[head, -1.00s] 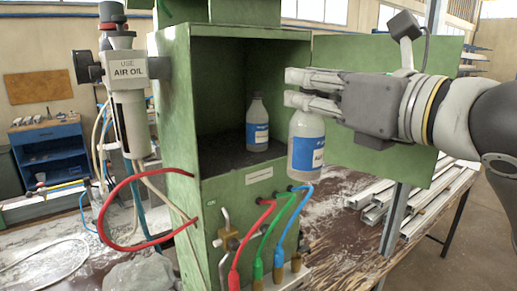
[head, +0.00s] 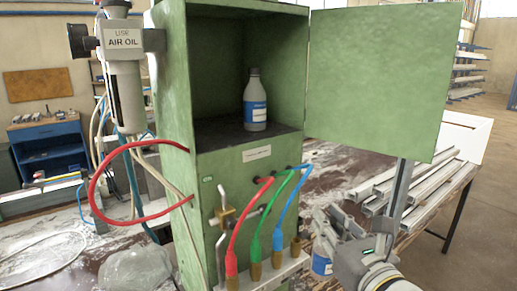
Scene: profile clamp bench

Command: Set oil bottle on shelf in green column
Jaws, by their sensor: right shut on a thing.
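The green column (head: 245,185) has an open compartment with a dark shelf (head: 220,132). One grey-white bottle with a blue label (head: 255,103) stands upright on that shelf, towards its right side. My right gripper (head: 334,228) is low in front of the column, to the right of the coloured hoses. It is shut on a second bottle with a blue label (head: 321,264), and the gripper hides much of this bottle. The held bottle is outside the column and well below the shelf level. My left gripper is not in view.
The green door (head: 382,80) stands open to the right of the compartment. Red, green and blue hoses (head: 284,205) leave the column's front below the shelf. An air oil unit (head: 122,60) and red hose loop (head: 92,185) are on the left. Metal profiles (head: 425,185) lie on the right.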

